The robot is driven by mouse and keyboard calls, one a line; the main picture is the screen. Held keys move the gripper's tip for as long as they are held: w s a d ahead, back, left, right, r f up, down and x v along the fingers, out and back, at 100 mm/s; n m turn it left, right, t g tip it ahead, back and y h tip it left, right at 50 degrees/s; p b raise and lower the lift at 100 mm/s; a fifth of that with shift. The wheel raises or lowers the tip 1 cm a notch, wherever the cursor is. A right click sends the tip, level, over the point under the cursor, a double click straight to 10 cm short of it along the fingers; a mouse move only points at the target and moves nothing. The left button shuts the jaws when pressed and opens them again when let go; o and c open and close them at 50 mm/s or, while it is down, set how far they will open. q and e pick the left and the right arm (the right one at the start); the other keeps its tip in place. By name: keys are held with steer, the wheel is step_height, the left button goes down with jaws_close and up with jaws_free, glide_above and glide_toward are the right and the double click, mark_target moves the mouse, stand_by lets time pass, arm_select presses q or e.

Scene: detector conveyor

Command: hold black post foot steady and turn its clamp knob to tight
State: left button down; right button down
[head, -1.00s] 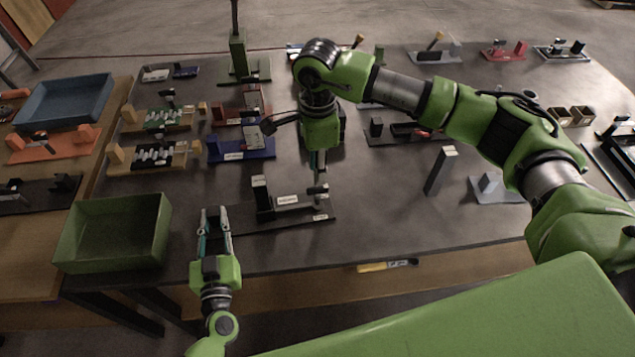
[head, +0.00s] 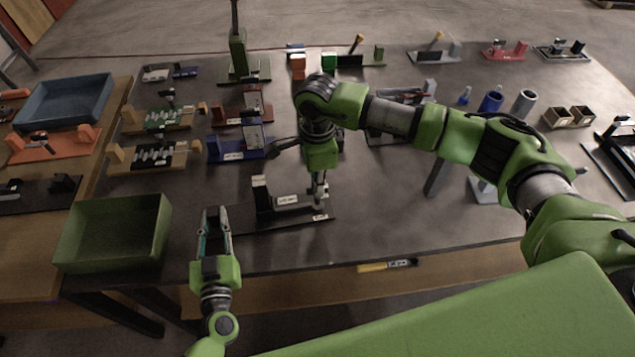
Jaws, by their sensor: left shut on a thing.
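The black post foot (head: 262,192) stands upright on a flat dark base near the table's front edge, with white labels on it. My right gripper (head: 320,190) points down at the right end of the base, where the clamp knob is. Its fingers cover most of the knob, and I cannot tell whether they are closed on it.
An empty green bin (head: 115,235) stands to the left and a blue tray (head: 62,100) lies behind it. A blue fixture (head: 240,149) stands behind the foot. Blue and grey cylinders (head: 491,101) stand at back right. A yellow-and-black tool (head: 388,265) lies at the front edge.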

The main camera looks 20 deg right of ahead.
steer(key=shift+m, duration=0.3)
steer(key=m, duration=0.3)
steer(key=shift+m, duration=2.5)
steer(key=c, duration=2.2)
jaws_free()
step_height(320, 180, up, 12)
steer(key=shift+r, duration=0.1)
